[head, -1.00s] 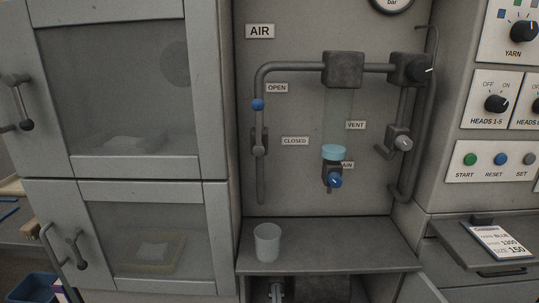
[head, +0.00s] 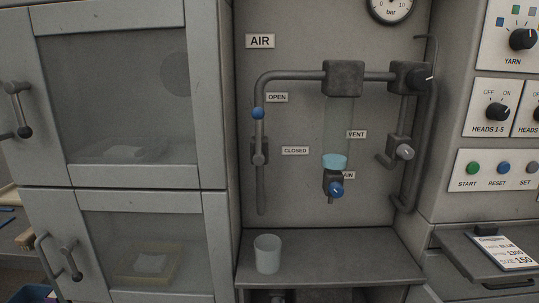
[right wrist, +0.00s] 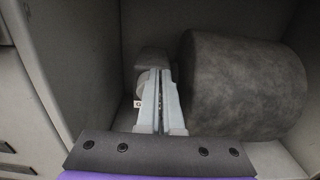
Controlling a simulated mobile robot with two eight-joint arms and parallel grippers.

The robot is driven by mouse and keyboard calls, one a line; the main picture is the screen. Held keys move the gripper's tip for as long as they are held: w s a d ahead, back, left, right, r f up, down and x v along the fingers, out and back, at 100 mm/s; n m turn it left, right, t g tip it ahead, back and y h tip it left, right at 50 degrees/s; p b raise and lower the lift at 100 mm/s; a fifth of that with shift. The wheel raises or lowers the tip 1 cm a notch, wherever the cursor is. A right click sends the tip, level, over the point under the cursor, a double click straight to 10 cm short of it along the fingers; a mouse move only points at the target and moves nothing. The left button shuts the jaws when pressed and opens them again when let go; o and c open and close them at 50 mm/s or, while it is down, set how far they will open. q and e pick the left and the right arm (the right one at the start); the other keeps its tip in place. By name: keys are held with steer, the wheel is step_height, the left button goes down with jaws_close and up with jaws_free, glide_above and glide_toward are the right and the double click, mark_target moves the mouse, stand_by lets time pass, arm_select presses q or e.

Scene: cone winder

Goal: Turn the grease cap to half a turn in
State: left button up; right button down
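The grease cap seems to be the small pale round piece (right wrist: 145,88) on a dark block in the right wrist view. A white label (right wrist: 138,104) starting with "G" sits below it, partly hidden by my fingers. My right gripper (right wrist: 160,74) points into the recess, its two pale fingers close together with only a thin gap and nothing clearly between them. The fingertips overlap the cap's right side in view; I cannot tell whether they touch it. My left gripper is not in view.
A large dark cylinder (right wrist: 243,85) fills the recess right of my fingers, and a side wall (right wrist: 75,65) stands close on the left. Above the recess, a shelf (head: 335,262) carries a translucent cup (head: 267,254). Air pipes and valves are on the panel behind.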

steer(key=shift+d+r, duration=0.1)
steer(key=shift+r, duration=0.05)
steer(key=s, duration=0.6)
steer(key=shift+r+b, duration=0.2)
steer(key=shift+b, duration=0.25)
steer(key=a+f+n+p, duration=0.3)
steer(key=a+f+n, duration=0.15)
steer(key=n, duration=1.35)
steer(key=w, duration=0.6)
steer(key=shift+p, duration=0.3)
